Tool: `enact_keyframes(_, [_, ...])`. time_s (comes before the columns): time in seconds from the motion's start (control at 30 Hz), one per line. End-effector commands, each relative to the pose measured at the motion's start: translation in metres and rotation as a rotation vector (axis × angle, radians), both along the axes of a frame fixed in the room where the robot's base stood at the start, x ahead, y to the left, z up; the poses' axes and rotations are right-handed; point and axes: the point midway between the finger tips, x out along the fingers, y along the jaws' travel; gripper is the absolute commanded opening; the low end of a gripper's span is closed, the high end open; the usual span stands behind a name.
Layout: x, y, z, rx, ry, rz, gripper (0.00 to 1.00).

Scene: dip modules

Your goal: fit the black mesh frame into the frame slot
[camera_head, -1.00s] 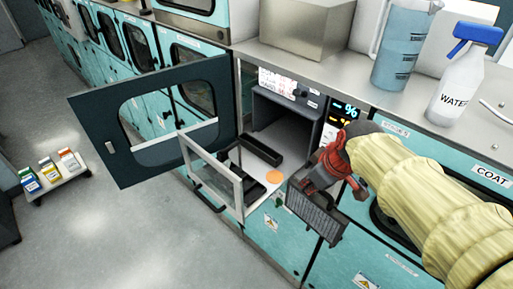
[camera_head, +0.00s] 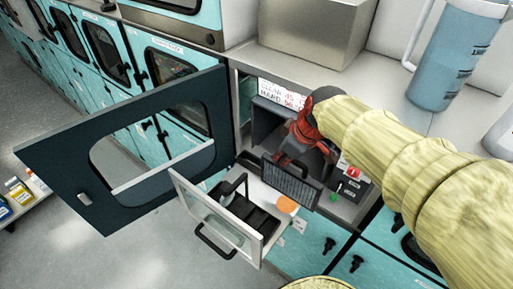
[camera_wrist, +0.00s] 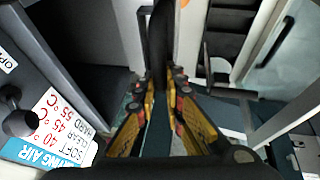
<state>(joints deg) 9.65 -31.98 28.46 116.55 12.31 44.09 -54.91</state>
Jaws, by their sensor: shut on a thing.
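My gripper (camera_head: 302,150), red and dark grey, is shut on the black mesh frame (camera_head: 290,184). The frame hangs upright and tilted below the fingers, over the right part of a white pulled-out drawer (camera_head: 270,190). In the wrist view, the yellow-sided fingers (camera_wrist: 163,85) close on the frame's dark edge (camera_wrist: 160,40). A black slotted holder (camera_head: 252,214) sits in the drawer, left of the frame and apart from it; it also shows in the wrist view (camera_wrist: 228,45). I cannot tell which opening is the frame slot. The frame hides part of the drawer behind it.
A dark windowed door (camera_head: 60,165) stands open at left. The drawer has a clear front panel (camera_head: 215,222) with a handle. An orange disc (camera_head: 287,204) lies beside the holder. A control panel with a red button (camera_head: 353,173) is right of my gripper.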

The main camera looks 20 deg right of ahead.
Motion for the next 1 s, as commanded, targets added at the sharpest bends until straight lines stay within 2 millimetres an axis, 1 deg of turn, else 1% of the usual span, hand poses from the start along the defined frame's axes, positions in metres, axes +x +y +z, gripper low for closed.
enact_keyframes(0.03, [0.012, 0.003, 0.001, 0.000, 0.004, 0.004, 0.00])
enact_keyframes(0.1, [0.029, 0.007, 0.001, 0.001, 0.004, 0.003, 0.00])
enact_keyframes(0.4, [0.098, 0.020, 0.001, 0.000, 0.003, 0.003, 0.00])
enact_keyframes(0.6, [0.142, 0.028, 0.002, 0.000, 0.002, 0.002, 0.00])
enact_keyframes(0.67, [0.153, 0.030, 0.002, -0.001, 0.001, 0.002, 0.00])
enact_keyframes(0.7, [0.157, 0.031, -0.002, 0.000, 0.004, 0.001, 0.00])
enact_keyframes(0.8, [0.154, 0.030, -0.017, 0.000, 0.003, 0.000, 0.00])
enact_keyframes(0.93, [0.154, 0.030, -0.024, 0.001, 0.001, 0.000, 0.00])
enact_keyframes(1.0, [0.154, 0.030, -0.032, 0.001, 0.001, -0.001, 0.00])
